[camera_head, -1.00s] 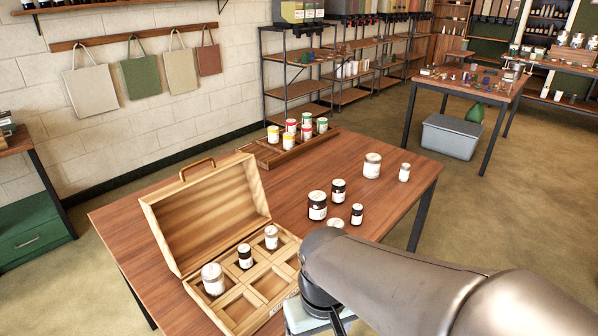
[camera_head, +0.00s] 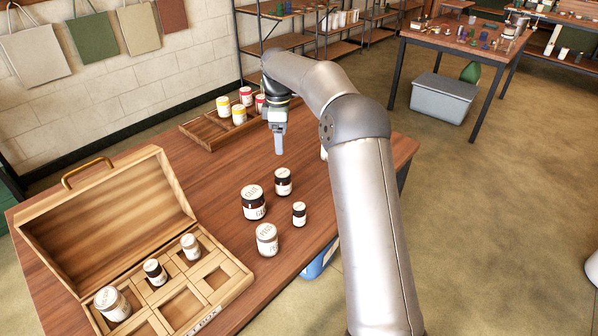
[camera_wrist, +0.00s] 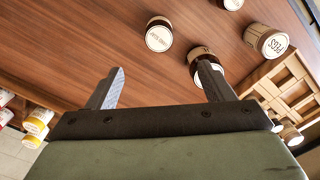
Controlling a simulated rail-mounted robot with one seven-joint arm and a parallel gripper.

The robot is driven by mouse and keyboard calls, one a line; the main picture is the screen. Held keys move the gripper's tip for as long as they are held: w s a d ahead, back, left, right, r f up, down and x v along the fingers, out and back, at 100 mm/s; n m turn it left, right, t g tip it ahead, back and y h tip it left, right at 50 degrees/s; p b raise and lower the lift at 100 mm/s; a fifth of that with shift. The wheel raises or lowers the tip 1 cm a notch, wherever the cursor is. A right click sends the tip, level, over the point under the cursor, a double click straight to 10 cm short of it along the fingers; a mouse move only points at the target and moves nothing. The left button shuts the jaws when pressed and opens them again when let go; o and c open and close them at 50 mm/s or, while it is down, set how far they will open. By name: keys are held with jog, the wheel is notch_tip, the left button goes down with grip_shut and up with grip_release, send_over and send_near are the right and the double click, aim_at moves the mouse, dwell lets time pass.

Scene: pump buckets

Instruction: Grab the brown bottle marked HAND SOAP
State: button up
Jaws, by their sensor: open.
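A brown jar with a white label (camera_head: 283,183) stands upright on the wooden table (camera_head: 215,172). Its pale lid also shows in the wrist view (camera_wrist: 158,38), with small inverted lettering that seems to read HAND SOAP. My gripper (camera_head: 279,150) points down above the table, just behind this jar in the head view, apart from it. In the wrist view my gripper (camera_wrist: 161,72) has its two fingers spread with nothing between them. A larger dark jar (camera_head: 255,203) stands beside the brown one, partly behind a finger in the wrist view.
An open compartment box (camera_head: 222,292) holds several jars at the left front. A wooden tray (camera_head: 203,131) with colour-labelled jars lies behind my gripper.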

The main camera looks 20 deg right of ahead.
aim_at(282, 173)
notch_tip(282, 173, down, 11)
jog(key=shift+w+f+p, duration=0.1)
jog(key=shift+f+p, duration=0.1)
jog(key=shift+p, duration=0.25)
jog(key=shift+d+f+p, duration=0.1)
jog(key=shift+f+p, duration=0.6)
jog(key=shift+f, duration=2.3)
jog(key=c, duration=1.2)
